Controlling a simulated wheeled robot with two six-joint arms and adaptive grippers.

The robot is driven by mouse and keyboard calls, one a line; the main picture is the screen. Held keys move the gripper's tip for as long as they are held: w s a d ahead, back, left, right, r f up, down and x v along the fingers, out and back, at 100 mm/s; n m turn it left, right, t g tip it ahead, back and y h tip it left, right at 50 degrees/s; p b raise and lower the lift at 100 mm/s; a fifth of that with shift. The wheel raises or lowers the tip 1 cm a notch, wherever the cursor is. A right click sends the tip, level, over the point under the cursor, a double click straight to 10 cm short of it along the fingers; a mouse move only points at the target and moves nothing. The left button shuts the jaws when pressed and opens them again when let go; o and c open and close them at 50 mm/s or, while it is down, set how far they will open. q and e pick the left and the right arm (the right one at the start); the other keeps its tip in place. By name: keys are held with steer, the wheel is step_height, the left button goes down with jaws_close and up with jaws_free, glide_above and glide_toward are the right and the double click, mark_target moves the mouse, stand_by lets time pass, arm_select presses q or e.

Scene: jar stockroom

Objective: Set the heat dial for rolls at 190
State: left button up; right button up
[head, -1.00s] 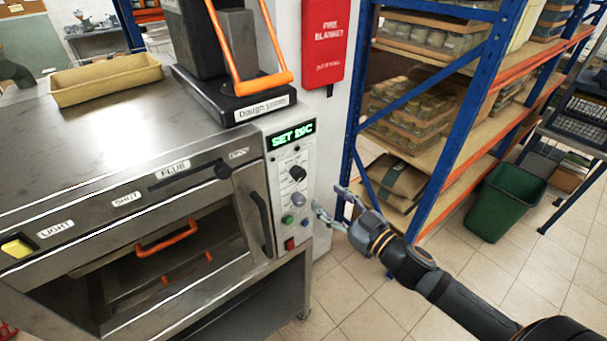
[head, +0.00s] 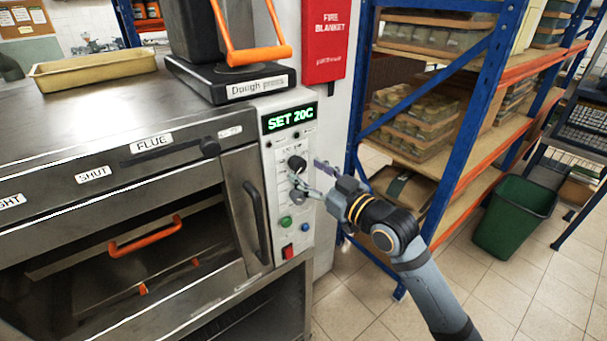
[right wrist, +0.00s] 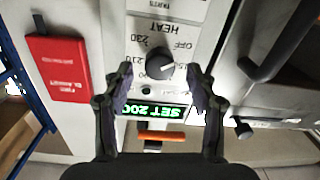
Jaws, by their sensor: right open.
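My right gripper (head: 307,177) is open in front of the panel. In the wrist view its fingers (right wrist: 160,76) stand either side of the dial, with gaps showing. My left gripper is not in view.
Below the dial are a grey knob (head: 298,197), a green button (head: 285,222) and a red switch (head: 288,251). The oven door's dark handle (head: 257,222) is left of the panel. A red fire blanket box (head: 324,40) hangs behind. Blue shelving (head: 480,100) stands right.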

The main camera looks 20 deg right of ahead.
steer(key=shift+w+a+r, duration=0.1)
steer(key=shift+w+a, duration=0.05)
steer(key=shift+w, duration=0.4)
steer(key=shift+x, duration=0.8)
steer(key=shift+s, duration=0.1)
steer(key=c, duration=1.1)
steer(key=shift+p, duration=0.3)
steer(key=shift+c, duration=0.2)
